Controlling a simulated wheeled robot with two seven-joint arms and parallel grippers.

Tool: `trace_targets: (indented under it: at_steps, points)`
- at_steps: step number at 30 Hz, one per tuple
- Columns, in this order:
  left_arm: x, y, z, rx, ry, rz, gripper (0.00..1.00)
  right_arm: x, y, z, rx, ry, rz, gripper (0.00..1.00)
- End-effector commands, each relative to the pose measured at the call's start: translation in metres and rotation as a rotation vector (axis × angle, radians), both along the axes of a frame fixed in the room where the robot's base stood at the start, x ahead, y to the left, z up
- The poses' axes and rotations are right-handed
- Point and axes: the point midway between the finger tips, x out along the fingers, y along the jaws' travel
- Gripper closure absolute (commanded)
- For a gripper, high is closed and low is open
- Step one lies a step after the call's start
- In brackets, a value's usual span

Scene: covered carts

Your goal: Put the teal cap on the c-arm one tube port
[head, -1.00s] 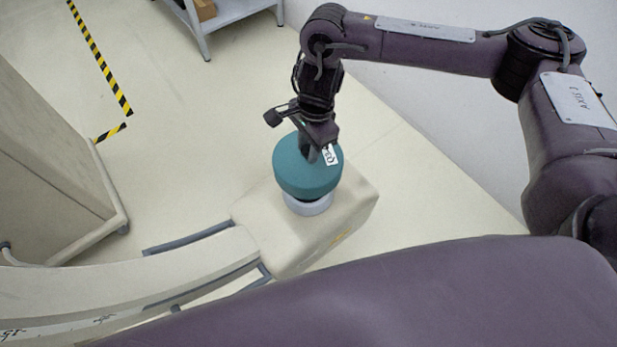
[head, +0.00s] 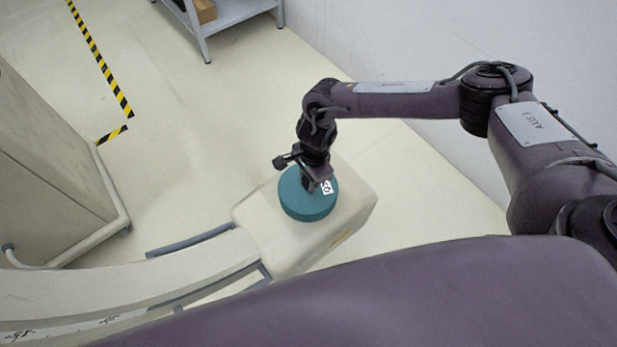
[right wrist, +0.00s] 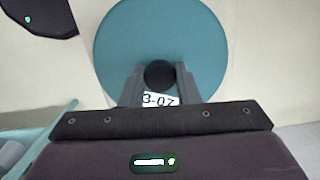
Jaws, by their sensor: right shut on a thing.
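The teal cap (head: 308,204) is a round disc with a dark knob and a white label on top. It sits low over the beige block at the end of the c-arm (head: 352,205). The grey tube port ring is hidden under the cap, so I cannot tell whether the cap is fully seated. My right gripper (head: 309,184) is above the cap and shut on its knob. In the right wrist view, its two fingers (right wrist: 159,80) flank the dark knob, with the teal disc (right wrist: 160,30) beyond. My left gripper is not in view.
The curved beige c-arm (head: 150,285) runs to the lower left. A beige cabinet (head: 45,165) stands at the left. A grey shelf cart (head: 235,12) is at the top. Yellow-black tape (head: 100,60) marks the floor. A white wall (head: 450,50) is behind my right arm.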

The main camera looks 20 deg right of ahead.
Motion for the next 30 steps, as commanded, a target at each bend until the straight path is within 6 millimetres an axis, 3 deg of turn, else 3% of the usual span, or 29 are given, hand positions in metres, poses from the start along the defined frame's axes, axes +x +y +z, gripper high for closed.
trace_targets:
  at_steps: [5, 6, 11, 23, 30]
  points:
    - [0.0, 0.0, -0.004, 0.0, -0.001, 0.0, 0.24, 0.0, 0.0, -0.003, 0.0, 0.0, 0.0, 0.96]
    - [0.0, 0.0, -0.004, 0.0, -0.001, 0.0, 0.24, 0.0, 0.0, -0.003, 0.0, 0.0, 0.0, 0.7]
    - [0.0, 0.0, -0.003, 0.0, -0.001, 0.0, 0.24, 0.0, 0.0, -0.002, 0.0, 0.0, -0.001, 0.49]
    - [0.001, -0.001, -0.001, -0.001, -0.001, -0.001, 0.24, 0.001, -0.001, 0.005, 0.002, -0.002, 0.0, 0.49]
    - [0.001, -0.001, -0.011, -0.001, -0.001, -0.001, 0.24, 0.003, -0.006, 0.051, 0.003, -0.006, 0.0, 0.49]
